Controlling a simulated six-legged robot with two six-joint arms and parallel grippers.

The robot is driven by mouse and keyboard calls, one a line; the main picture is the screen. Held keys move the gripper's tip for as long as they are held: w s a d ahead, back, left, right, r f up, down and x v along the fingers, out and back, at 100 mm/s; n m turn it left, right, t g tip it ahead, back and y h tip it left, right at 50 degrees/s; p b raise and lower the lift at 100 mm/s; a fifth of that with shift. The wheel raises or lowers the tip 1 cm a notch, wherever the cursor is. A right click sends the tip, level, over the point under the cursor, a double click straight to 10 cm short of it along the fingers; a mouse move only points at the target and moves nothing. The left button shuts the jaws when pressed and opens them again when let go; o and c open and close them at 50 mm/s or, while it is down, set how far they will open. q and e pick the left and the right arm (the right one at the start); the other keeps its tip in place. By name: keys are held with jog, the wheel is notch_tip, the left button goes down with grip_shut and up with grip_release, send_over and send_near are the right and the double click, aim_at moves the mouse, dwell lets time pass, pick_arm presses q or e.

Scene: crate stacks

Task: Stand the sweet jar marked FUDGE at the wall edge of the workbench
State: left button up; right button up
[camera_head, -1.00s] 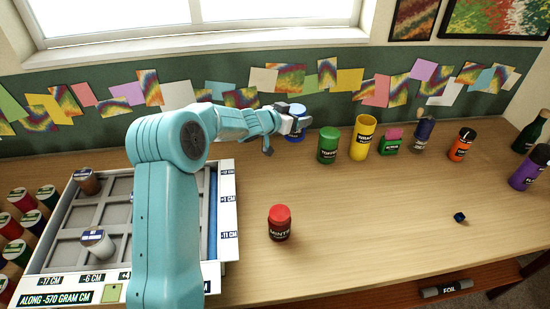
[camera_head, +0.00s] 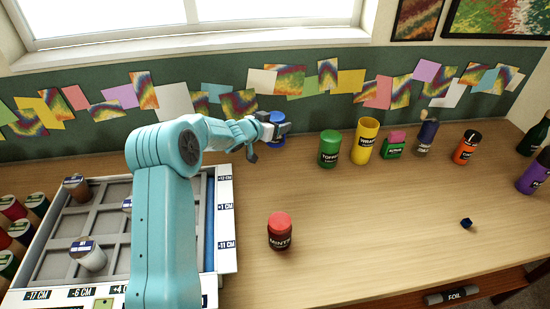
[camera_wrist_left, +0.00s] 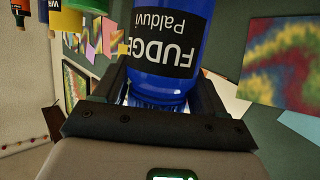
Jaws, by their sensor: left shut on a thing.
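The sweet jar marked FUDGE (camera_wrist_left: 165,75) is blue with a black label and fills the middle of the left wrist view, its lettering upside down there. My left gripper (camera_head: 272,131) is shut on it near the back of the workbench (camera_head: 350,225). Whether the jar's base touches the bench is hidden by the gripper. My right gripper is not in view.
A green jar (camera_head: 329,149), a yellow container (camera_head: 364,140) and several others stand along the back to the right. A red-lidded MINTS jar (camera_head: 280,232) stands mid-bench. A compartment tray (camera_head: 226,225) is on the left.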

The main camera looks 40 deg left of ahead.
pick_arm(q)
notch_tip(320, 180, down, 6)
jog(key=shift+f, duration=0.25)
notch_tip(320, 180, down, 5)
jog(key=shift+f, duration=0.2)
jog(key=shift+f, duration=0.15)
jog(key=o, duration=1.2)
jog(key=shift+r, duration=0.2)
jog(key=a+b+v, duration=0.1)
jog(key=v, duration=0.6)
jog(key=shift+s+d, duration=0.25)
jog(key=shift+d, duration=0.25)
